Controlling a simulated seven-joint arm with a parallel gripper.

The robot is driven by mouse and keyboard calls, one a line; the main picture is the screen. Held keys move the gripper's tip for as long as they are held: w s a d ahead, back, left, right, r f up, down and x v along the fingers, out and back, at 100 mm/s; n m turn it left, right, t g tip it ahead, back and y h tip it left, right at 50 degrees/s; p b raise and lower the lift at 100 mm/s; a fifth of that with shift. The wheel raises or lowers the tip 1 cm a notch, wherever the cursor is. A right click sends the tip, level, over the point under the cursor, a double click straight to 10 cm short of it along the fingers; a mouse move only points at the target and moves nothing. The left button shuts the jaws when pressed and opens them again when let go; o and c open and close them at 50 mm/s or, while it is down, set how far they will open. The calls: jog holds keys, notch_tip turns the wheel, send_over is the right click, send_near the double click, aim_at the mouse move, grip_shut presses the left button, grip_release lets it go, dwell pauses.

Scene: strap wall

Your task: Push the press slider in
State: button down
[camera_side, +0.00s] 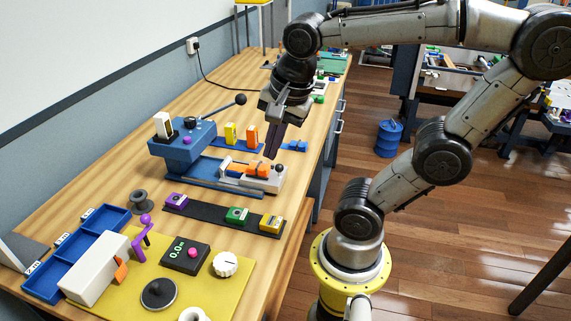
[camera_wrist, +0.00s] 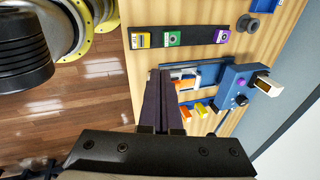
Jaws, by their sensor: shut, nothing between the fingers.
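The blue press (camera_side: 187,150) stands on the bench, with a white block and a black-knobbed lever on it. A blue rail base runs right from it and carries a white slider block with an orange piece (camera_side: 257,170) and a dark knob at its right end. My gripper (camera_side: 271,156) points down, shut and empty, close to the slider's right end. I cannot tell whether it touches. In the wrist view my dark fingers (camera_wrist: 160,72) lie beside the orange and white slider (camera_wrist: 184,82) and hide part of it; the blue press (camera_wrist: 236,82) is at right.
A black strip (camera_side: 222,213) with purple, green and yellow blocks lies in front of the press. Yellow and orange upright blocks (camera_side: 231,133) stand behind the rail. A yellow board (camera_side: 143,280) and blue trays (camera_side: 78,262) fill the near end.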

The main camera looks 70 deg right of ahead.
jog(key=w+d+f+m+g+y, duration=0.1)
jog(key=d+f+m+g, duration=0.25)
jog(key=d+m, duration=0.55)
jog(key=d+f+m+g+y, duration=0.1)
jog(key=d+f+m+g, duration=0.2)
jog(key=d+f+m, duration=0.5)
jog(key=s+f, duration=0.1)
jog(key=f, duration=0.1)
jog(key=s+a+f+m, duration=0.1)
jog(key=f, duration=0.1)
jog(key=s+f+m, duration=0.1)
jog(key=f, duration=0.1)
jog(key=shift+a+f, duration=0.15)
jog(key=shift+a, duration=0.05)
jog(key=w, duration=0.2)
jog(key=shift+w+d+r, duration=0.35)
jog(key=shift+w+r, duration=0.05)
jog(key=shift+w+d+r, duration=0.1)
jog(key=shift+w+r, duration=0.05)
jog(key=shift+w, duration=0.5)
jog(key=w, duration=1.2)
